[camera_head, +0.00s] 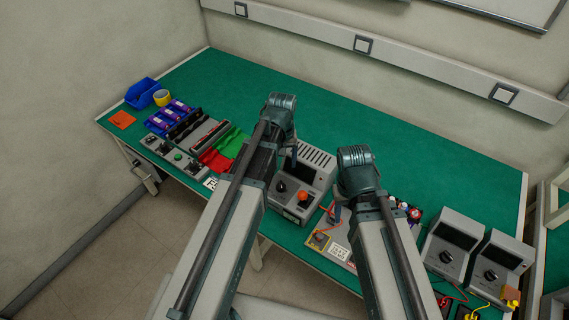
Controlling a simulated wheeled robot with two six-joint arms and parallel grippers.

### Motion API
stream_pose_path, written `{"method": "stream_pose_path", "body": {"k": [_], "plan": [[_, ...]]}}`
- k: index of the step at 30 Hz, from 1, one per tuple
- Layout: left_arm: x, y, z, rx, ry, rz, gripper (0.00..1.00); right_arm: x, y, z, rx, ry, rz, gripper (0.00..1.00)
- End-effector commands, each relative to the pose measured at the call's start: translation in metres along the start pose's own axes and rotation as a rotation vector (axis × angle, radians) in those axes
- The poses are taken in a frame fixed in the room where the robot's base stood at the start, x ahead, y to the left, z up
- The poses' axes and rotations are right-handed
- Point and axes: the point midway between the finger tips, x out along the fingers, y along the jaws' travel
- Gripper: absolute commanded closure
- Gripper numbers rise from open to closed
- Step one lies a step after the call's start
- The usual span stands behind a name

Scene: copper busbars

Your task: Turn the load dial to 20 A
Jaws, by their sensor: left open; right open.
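A grey vented bench unit (312,168) stands near the front edge of the green bench, between my two arms. Its sloped front carries a black dial (281,187) and an orange-red knob (303,197). The dial's scale and pointer are too small to read. My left gripper (292,157) is mostly hidden behind its own arm; a dark finger part shows over the unit, above the dial. My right gripper (337,212) is also mostly hidden by its arm, right of the unit, above a board. Neither is seen holding anything.
Two grey units with black dials (446,257) (491,275) stand at the right. Red and green cloth-like pieces (222,152), a grey control box (175,155), a blue bin (142,92) and yellow tape (161,97) lie at the left. The back of the bench is clear.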

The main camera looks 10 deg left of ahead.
Motion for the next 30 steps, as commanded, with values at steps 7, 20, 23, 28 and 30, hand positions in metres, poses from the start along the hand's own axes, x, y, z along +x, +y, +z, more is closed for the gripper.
{"method": "stream_pose_path", "body": {"k": [7, 20, 23, 28, 30], "plan": [[-0.004, -0.006, -0.01, -0.042, 0.002, 0.007, 0.24, -0.004, 0.0, 0.001, 0.0, 0.0, 0.0, 0.5], [0.025, -0.006, -0.009, -0.04, 0.002, 0.006, 0.24, 0.024, -0.002, -0.001, 0.0, 0.0, 0.0, 0.5], [0.038, -0.006, -0.009, -0.039, 0.002, 0.006, 0.24, 0.038, -0.004, -0.002, 0.001, 0.0, 0.0, 0.5], [0.062, -0.005, -0.009, -0.039, 0.002, 0.006, 0.24, 0.062, -0.006, -0.003, 0.001, 0.0, 0.0, 0.5], [0.072, -0.005, -0.009, -0.039, 0.002, 0.006, 0.24, 0.072, -0.007, -0.004, 0.001, 0.0, 0.0, 0.5]]}}
